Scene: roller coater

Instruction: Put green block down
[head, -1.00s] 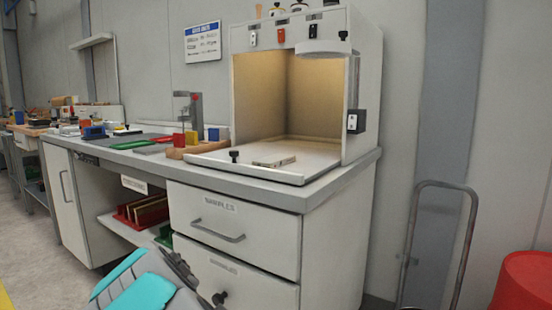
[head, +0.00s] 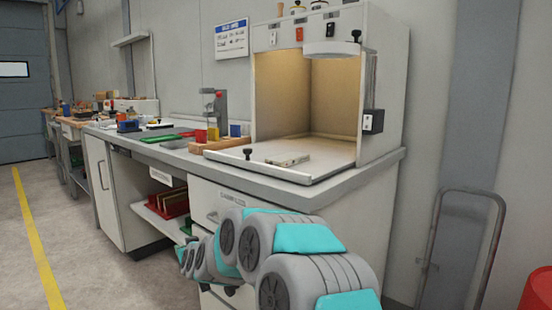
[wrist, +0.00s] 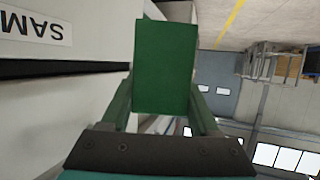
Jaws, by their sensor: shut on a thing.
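The green block (wrist: 165,65) fills the middle of the wrist view, its flat face toward the camera. My gripper (wrist: 163,90) is shut on it, with one finger along each side. In the head view my arm crosses the lower middle in front of the drawers, and I cannot make out the block or the fingertips there. In the wrist view the cabinet front with a label stands close on the left of the block.
The bench top (head: 345,182) carries a spray booth (head: 330,145) with a pale piece on its floor. Red, yellow (head: 213,134) and blue blocks stand by a wooden holder. A hand truck (head: 465,240) stands at the right.

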